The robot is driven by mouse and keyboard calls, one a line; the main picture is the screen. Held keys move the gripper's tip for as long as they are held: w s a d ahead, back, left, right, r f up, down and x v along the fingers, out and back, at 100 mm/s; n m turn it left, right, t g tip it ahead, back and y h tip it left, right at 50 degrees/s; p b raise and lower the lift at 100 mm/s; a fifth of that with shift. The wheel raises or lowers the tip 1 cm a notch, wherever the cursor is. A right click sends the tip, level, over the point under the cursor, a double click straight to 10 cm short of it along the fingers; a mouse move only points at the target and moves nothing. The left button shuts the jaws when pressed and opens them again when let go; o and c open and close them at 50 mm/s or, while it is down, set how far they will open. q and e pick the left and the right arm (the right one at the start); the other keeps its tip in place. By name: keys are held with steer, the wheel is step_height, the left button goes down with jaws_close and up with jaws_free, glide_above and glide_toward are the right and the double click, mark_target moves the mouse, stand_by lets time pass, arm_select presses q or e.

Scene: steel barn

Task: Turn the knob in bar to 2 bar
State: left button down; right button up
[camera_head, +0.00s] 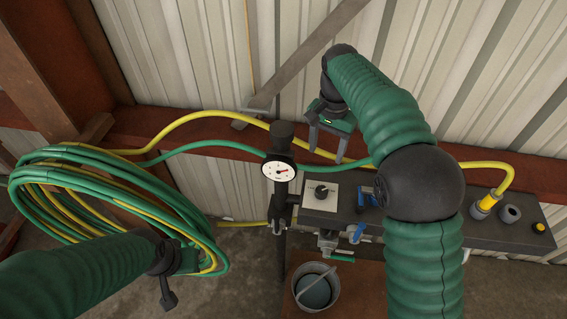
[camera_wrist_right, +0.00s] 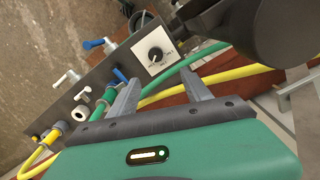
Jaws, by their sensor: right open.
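The black knob (camera_head: 321,191) sits on a white square plate on the dark panel, right of a round white pressure gauge (camera_head: 279,170). The gauge's reading is too small to tell. In the right wrist view the knob (camera_wrist_right: 155,54) shows a white pointer mark; the lettering around it is not legible. My right gripper (camera_head: 327,150) is open and empty, in front of the wall above the panel. In its wrist view the gripper (camera_wrist_right: 160,84) has its fingers apart, with the knob beyond the gap, untouched. My left gripper (camera_head: 168,290) shows only partly, low left.
A coiled green and yellow hose (camera_head: 75,195) hangs at left. Blue-handled valves (camera_head: 357,233) and a yellow hose fitting (camera_head: 487,203) line the dark panel (camera_head: 460,232). A metal bucket (camera_head: 316,287) stands below. A diagonal grey brace (camera_head: 305,55) crosses the wall.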

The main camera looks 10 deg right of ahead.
glide_above(323, 189)
steer(key=s, duration=0.1)
step_height(323, 189, down, 5)
steer(key=f, duration=0.6)
steer(key=w+a+f, duration=0.1)
steer(key=f, duration=0.3)
steer(key=shift+s+d+f, duration=0.2)
steer(key=shift+d+f, duration=0.1)
steer(key=shift+f, duration=0.25)
steer(key=shift+w+d+f, duration=0.1)
steer(key=shift+d, duration=0.1)
steer(key=c, duration=0.3)
steer(key=shift+a, duration=0.2)
steer(key=c, duration=0.5)
arm_select(q)
steer(key=shift+s+d+r, duration=0.45)
steer(key=shift+s+d, duration=0.05)
steer(key=shift+s, duration=0.2)
arm_select(e)
jaws_close()
